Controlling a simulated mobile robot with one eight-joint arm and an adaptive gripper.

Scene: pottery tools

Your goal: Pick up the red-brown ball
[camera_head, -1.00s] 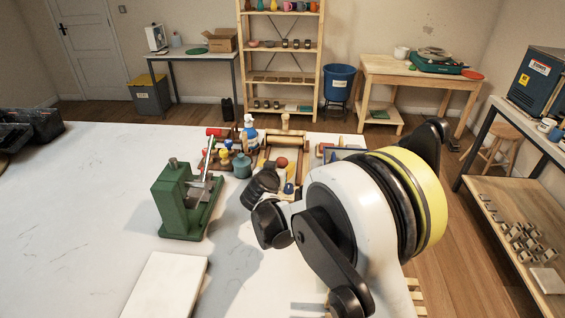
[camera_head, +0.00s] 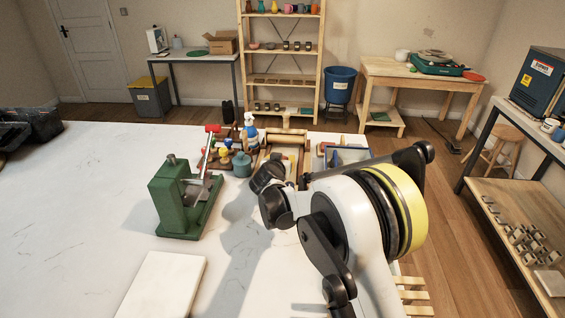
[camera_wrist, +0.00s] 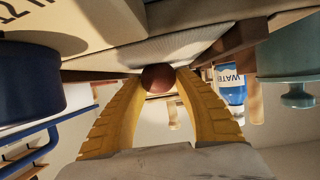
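The red-brown ball (camera_wrist: 158,77) shows in the wrist view at the top middle, between the tips of the two yellow fingers of my gripper (camera_wrist: 160,81). A fingertip lies at each side of it, very close or touching; I cannot tell whether they press on it. The ball sits against a pale surface, with wooden edges around it. In the head view the ball is hidden, and my gripper reaches over the pottery tools at the back of the white table.
A dark blue round object (camera_wrist: 30,75) is left of the fingers in the wrist view; a teal pot (camera_wrist: 290,50) and a water bottle (camera_wrist: 230,85) are right.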

